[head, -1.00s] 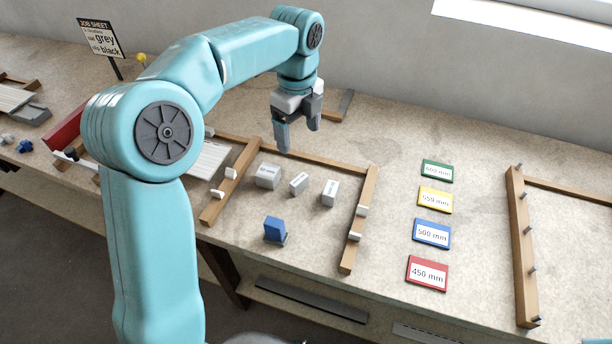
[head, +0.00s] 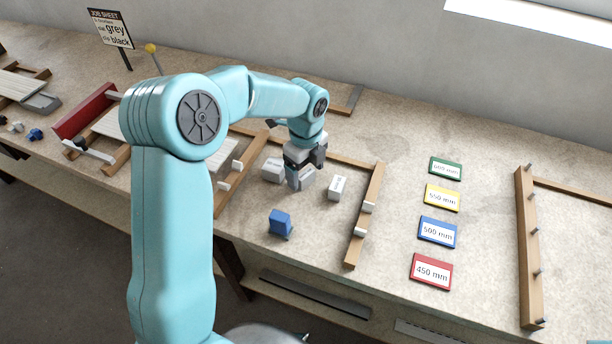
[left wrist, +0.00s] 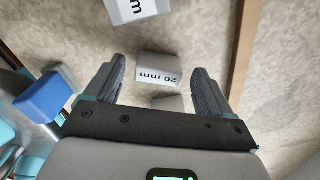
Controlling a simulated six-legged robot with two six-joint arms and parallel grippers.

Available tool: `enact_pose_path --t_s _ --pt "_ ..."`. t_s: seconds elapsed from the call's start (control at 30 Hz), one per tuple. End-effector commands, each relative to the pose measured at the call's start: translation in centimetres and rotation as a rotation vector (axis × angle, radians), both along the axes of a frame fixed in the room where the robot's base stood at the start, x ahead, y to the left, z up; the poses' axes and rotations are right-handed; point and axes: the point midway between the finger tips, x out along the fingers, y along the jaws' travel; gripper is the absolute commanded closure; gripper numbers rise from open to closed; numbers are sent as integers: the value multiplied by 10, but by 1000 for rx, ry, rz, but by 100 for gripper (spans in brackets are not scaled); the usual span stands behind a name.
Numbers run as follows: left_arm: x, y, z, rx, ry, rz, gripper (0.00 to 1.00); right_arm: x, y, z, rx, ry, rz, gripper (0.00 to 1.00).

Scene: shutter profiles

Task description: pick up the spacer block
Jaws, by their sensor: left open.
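Three pale grey spacer blocks lie inside a wooden frame on the bench in the head view: a left one (head: 272,170), a middle one (head: 308,179) and a right one (head: 338,187). My left gripper (head: 302,182) is open just over the middle block and partly hides it. In the left wrist view, this block, marked 20 mm (left wrist: 158,68), lies between the open fingers (left wrist: 158,72), with a gap on both sides. Another block (left wrist: 137,9) shows at the top edge, and a further grey block (left wrist: 168,103) is partly hidden by my gripper body.
A blue piece on a grey base (head: 280,224) stands in front of the blocks. The wooden frame's right rail (head: 366,215) has pale clips. Coloured cards, such as the red 450 mm card (head: 431,271), lie right. Another wooden frame (head: 527,250) with pegs stands farther right.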

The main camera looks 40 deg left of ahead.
Motion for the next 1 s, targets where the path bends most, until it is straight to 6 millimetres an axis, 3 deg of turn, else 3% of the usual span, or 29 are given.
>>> enact_pose_path --t_s 0.13,0.37,0.53,0.6,0.87,1.0 --pt "1 0 -13 1 -1 -1 17 0 0 1 0 0 0 57" --pt "1 0 -14 1 -1 -1 20 0 0 1 0 0 0 57" --pt "1 0 -14 1 -1 -1 76 0 0 1 0 0 0 57" --pt "1 0 -14 1 -2 -1 81 0 0 1 0 0 0 57" --pt "1 0 -12 1 -3 -1 82 0 0 1 0 0 0 57" --pt "2 0 0 0 -4 0 82 0 0 0 0 0 0 57"
